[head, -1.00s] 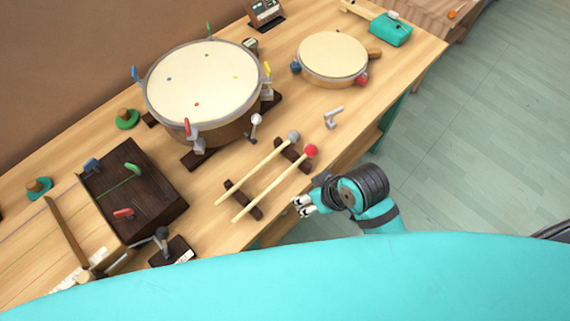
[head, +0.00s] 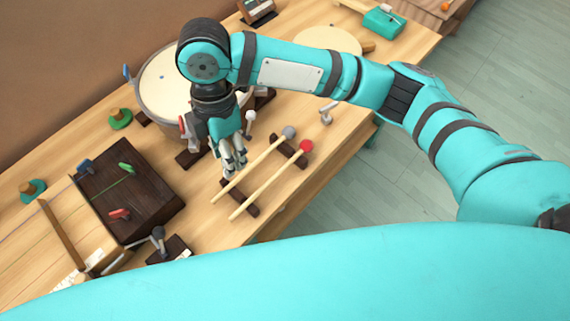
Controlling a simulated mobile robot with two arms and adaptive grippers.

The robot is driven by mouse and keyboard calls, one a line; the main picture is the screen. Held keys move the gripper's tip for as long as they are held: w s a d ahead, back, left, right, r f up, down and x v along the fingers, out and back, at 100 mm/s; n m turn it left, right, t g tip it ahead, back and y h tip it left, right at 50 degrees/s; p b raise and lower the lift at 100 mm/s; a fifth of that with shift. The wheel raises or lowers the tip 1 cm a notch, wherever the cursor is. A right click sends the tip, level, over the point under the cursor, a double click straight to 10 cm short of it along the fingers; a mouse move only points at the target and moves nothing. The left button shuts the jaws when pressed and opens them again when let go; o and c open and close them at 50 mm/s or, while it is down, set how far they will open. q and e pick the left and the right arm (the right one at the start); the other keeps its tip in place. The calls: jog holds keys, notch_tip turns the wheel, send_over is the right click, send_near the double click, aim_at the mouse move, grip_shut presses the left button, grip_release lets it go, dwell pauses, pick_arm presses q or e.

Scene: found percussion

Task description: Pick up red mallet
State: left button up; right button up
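The red mallet, with a red head (head: 305,146) and a pale wooden stick, lies across two dark rests. A mallet with a grey head (head: 288,132) lies parallel beside it, on the left. My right gripper (head: 234,170) points down just left of the grey mallet's stick, with the red mallet beyond that stick to the right. Its fingers look apart, with nothing seen between them. Whether the fingertips touch the grey mallet's stick cannot be told. My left gripper is not in view.
A large drum (head: 160,85) stands behind my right gripper, partly hidden by my arm. A smaller drum (head: 328,40) is farther back. A dark wooden box (head: 130,190) and a small dark stand (head: 170,248) are at left. The table's front edge runs close to the mallets.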

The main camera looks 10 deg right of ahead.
jog(key=w+d+r+n+h, duration=0.1)
jog(key=w+d+r+h, duration=0.1)
jog(key=d, duration=0.1)
jog(key=p, duration=0.1)
send_over(260, 189)
jog(key=w, duration=0.2)
jog(key=f, duration=1.1)
jog(key=shift+s+a+f, duration=0.2)
jog(key=shift+s+a, duration=0.05)
jog(key=shift+a, duration=0.1)
jog(key=shift+s+d+f+p, duration=0.1)
jog(key=shift+s+f+p, duration=0.15)
jog(key=shift+f, duration=0.6)
jog(key=shift+s+d+f+p, duration=0.1)
jog(key=shift+s+f, duration=0.1)
jog(key=shift+f, duration=0.65)
jog(key=shift+s+d+f+p, duration=0.1)
jog(key=shift+s+f+p, duration=0.15)
jog(key=shift+f, duration=0.6)
grip_shut()
